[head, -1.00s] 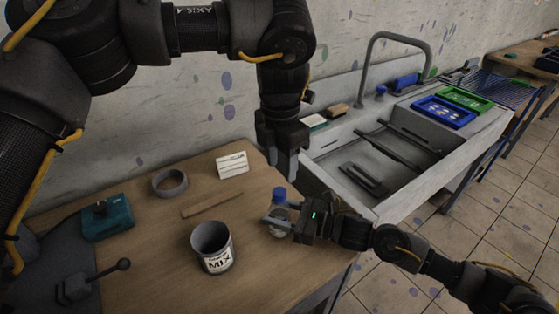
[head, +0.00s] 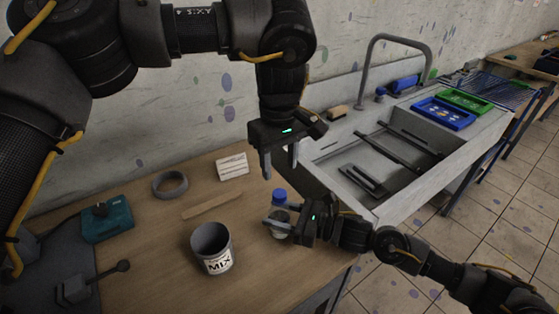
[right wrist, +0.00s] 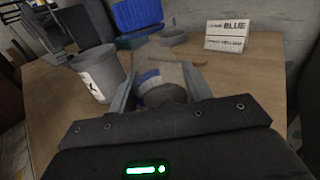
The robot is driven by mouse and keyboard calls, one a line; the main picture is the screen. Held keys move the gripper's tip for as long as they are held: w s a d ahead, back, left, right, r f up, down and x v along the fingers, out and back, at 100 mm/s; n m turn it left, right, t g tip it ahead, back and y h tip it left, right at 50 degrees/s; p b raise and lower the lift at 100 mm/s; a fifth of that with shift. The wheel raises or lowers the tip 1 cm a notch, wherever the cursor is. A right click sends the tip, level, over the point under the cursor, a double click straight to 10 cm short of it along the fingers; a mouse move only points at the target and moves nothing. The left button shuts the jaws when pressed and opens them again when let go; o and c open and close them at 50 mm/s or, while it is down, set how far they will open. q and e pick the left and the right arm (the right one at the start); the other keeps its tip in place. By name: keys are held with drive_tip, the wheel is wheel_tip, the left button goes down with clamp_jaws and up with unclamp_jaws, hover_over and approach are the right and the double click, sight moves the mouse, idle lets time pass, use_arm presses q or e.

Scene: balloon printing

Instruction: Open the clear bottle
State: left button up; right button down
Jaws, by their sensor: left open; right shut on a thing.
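The clear bottle (head: 279,213) with a blue cap (head: 279,195) stands upright near the right end of the wooden table. My right gripper (head: 277,224) is shut on the bottle's body from the right. In the right wrist view the bottle (right wrist: 160,92) sits between the two fingers, and its blue cap (right wrist: 150,77) shows only partly. My left gripper (head: 280,166) is open and empty, pointing down above the bottle. Its fingertips are apart from the cap, a little higher than it in the head view.
A MIX cup (head: 212,250), a wooden stick (head: 211,206), a grey ring (head: 170,184), a white label card (head: 232,166) and a teal device (head: 107,220) are on the wooden table (head: 160,280). A sink (head: 400,160) adjoins at the right.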

sight(279, 193)
use_arm(q)
drive_tip(key=shift+f, duration=4)
